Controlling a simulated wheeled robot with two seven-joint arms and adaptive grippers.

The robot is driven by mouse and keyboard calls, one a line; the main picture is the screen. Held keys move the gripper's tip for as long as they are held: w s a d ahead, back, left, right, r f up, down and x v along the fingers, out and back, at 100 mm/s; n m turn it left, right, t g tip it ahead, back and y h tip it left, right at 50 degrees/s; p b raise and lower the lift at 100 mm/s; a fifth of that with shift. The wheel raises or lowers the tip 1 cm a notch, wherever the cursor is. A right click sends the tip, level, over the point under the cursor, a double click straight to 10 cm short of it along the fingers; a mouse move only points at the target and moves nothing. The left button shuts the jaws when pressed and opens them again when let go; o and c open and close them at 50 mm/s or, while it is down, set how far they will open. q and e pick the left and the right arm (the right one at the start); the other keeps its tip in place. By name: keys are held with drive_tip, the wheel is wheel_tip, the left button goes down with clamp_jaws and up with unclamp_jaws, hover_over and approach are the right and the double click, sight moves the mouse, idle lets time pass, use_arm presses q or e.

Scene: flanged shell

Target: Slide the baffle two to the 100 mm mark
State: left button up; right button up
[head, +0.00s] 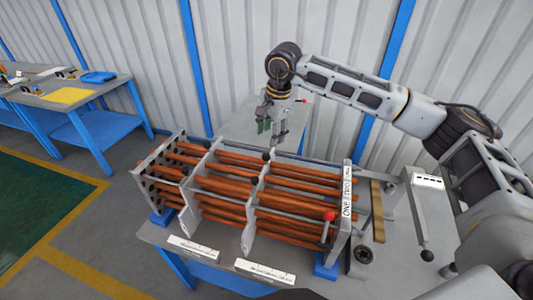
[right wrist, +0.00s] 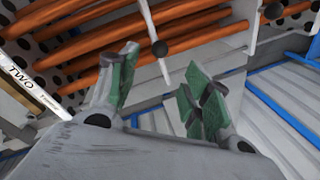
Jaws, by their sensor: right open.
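A bundle of copper-coloured tubes (head: 225,187) runs through two pale upright baffles, a left one (head: 199,200) and a right one (head: 252,215). I cannot tell which is baffle two. A black ball knob (head: 266,157) shows at the top of the right baffle. My right gripper (head: 273,127) hangs above and behind the bundle, fingers apart and empty. In the right wrist view, a black ball (right wrist: 160,48) on a thin rod shows beyond the open green-padded fingertips (right wrist: 158,80), apart from them. My left gripper is not visible.
Two white scale strips, left (head: 194,248) and right (head: 265,271), lie along the bench's front edge. The right end plate (head: 347,205) is labelled ONE and TWO. A red knob (head: 329,215) stands before it. A lever (head: 420,225) lies at the right.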

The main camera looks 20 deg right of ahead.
sight(267, 154)
drive_tip(key=f, duration=0.3)
drive_tip(key=w+f+p, duration=0.1)
drive_tip(key=f, duration=0.3)
drive_tip(key=w+f+p, duration=0.1)
drive_tip(key=f, duration=0.2)
drive_tip(key=shift+a+f, duration=0.2)
drive_tip(key=shift+a, duration=0.2)
clamp_jaws()
